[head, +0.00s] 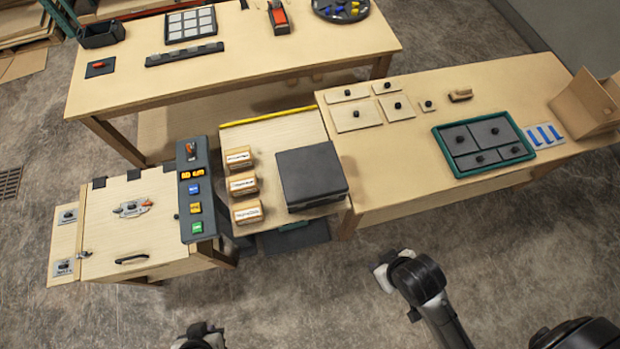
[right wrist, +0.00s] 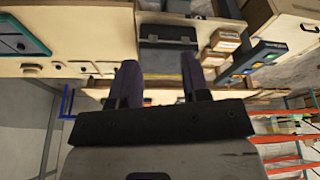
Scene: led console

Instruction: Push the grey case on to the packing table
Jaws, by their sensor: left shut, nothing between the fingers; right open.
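The grey case (head: 312,175) lies flat on the right side of a pale platform (head: 288,132), close to the left edge of the packing table (head: 390,160). The case also shows in the right wrist view (right wrist: 168,56). My left gripper (head: 203,330) is shut and empty at the bottom of the head view, well in front of the platform and apart from the case. My right gripper (right wrist: 158,78) is open and empty, its two dark fingers spread in the right wrist view. In the head view it hangs over the floor, in front of the packing table.
Several small boxes (head: 243,184) stand left of the case. A console (head: 195,205) with a display and coloured buttons is further left. The packing table holds wooden lids (head: 357,115), a green-rimmed tray (head: 440,145) and an open carton (head: 585,105). Bare tabletop lies right of the case.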

